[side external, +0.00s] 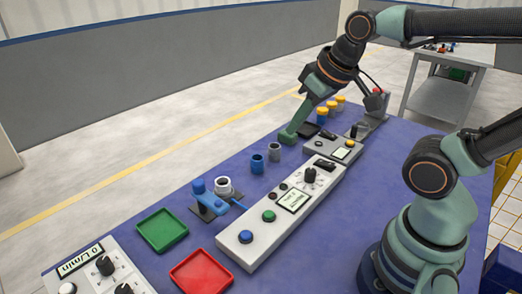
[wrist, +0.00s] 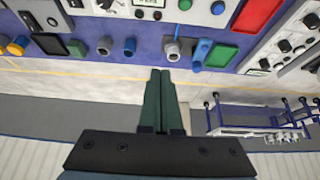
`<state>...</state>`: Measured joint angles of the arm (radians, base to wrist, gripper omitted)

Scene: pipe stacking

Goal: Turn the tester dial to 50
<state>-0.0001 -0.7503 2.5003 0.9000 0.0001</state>
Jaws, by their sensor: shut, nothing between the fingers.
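A long white control panel (side external: 258,228) lies on the blue table with a black dial (side external: 311,174), a display (side external: 293,200) and coloured buttons. The display text is too small to read surely, and so is the dial's setting. A second white panel (side external: 130,287) at the lower left has black knobs and a display reading "0 L/min". No label shows which panel is the tester. My gripper (side external: 288,136) is shut and empty, low near the table's far edge, beyond the long panel and apart from its dial. In the wrist view its closed fingers (wrist: 160,73) point towards the table.
Blue (side external: 257,164) and grey (side external: 274,152) pipe pieces stand near my gripper. A blue clamp fixture (side external: 206,198) with a white ring, a green tray (side external: 162,229) and a red tray (side external: 202,274) lie left. A smaller grey panel (side external: 335,147) and yellow-capped pieces (side external: 331,107) stand at the back.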

